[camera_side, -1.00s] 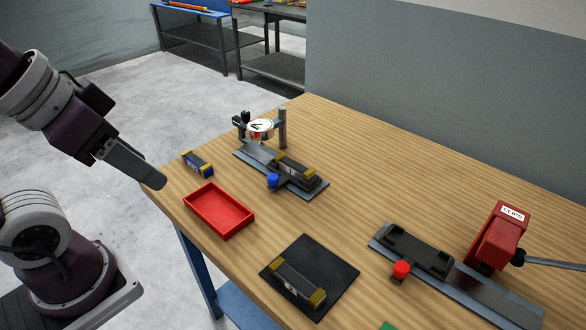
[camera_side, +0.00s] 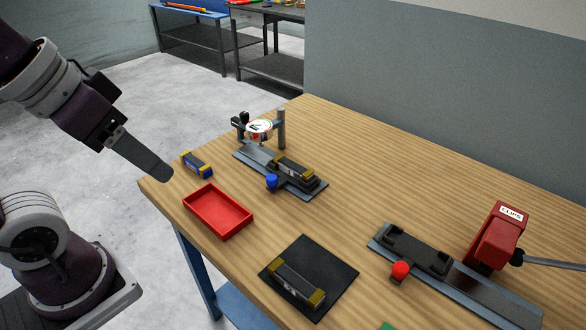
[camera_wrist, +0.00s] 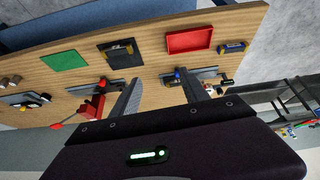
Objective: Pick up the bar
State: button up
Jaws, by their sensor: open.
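A dark bar with yellow ends (camera_side: 298,284) lies on a black mat (camera_side: 326,252) near the table's front edge; the wrist view shows it too (camera_wrist: 122,49). A second bar with yellow ends (camera_side: 295,166) sits in the holder of the rail with the blue knob. A small blue-and-dark piece with yellow ends (camera_side: 196,164) lies at the table's left side. My gripper (camera_side: 166,174) is open and empty, beside the table's left corner, left of the red tray and apart from every bar. Its two fingers (camera_wrist: 160,82) stand apart in the wrist view.
A red tray (camera_side: 222,227) stands between the blue piece and the mat. A dial gauge (camera_side: 260,126) stands at the back rail. The table's middle is clear.

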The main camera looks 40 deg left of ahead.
jog(key=w+r+n+g, duration=0.1)
jog(key=w+r+n, duration=0.25)
jog(key=w, duration=0.65)
jog(key=n+g, duration=0.4)
jog(key=n, duration=0.9)
send_over(292, 164)
notch_tip(292, 164, down, 19)
jog(key=shift+n, duration=0.45)
notch_tip(292, 164, down, 9)
jog(key=shift+r, duration=0.1)
grip_shut()
